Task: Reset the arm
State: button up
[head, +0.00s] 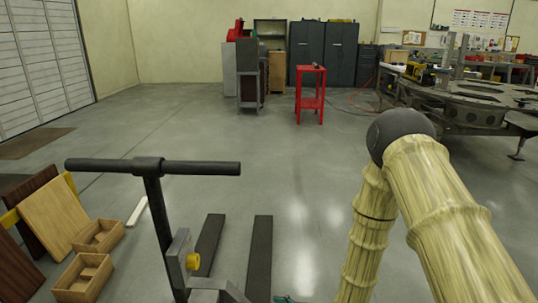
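My gripper is not in view. My arm shows at the right as two thick, pale yellow ribbed links that meet at a dark grey rounded joint. The joint is the highest part of the arm in the picture. Both links run down from it, one nearly straight down and one towards the bottom right corner, and both leave the frame at the bottom. Whether anything is held cannot be seen.
A pallet jack (153,190) stands close in front, left of my arm. Wooden boxes (99,235) and leaning boards (56,214) lie at the left. A large metal plate structure (455,112) stands at the right. The middle floor is clear up to a red stand (311,102).

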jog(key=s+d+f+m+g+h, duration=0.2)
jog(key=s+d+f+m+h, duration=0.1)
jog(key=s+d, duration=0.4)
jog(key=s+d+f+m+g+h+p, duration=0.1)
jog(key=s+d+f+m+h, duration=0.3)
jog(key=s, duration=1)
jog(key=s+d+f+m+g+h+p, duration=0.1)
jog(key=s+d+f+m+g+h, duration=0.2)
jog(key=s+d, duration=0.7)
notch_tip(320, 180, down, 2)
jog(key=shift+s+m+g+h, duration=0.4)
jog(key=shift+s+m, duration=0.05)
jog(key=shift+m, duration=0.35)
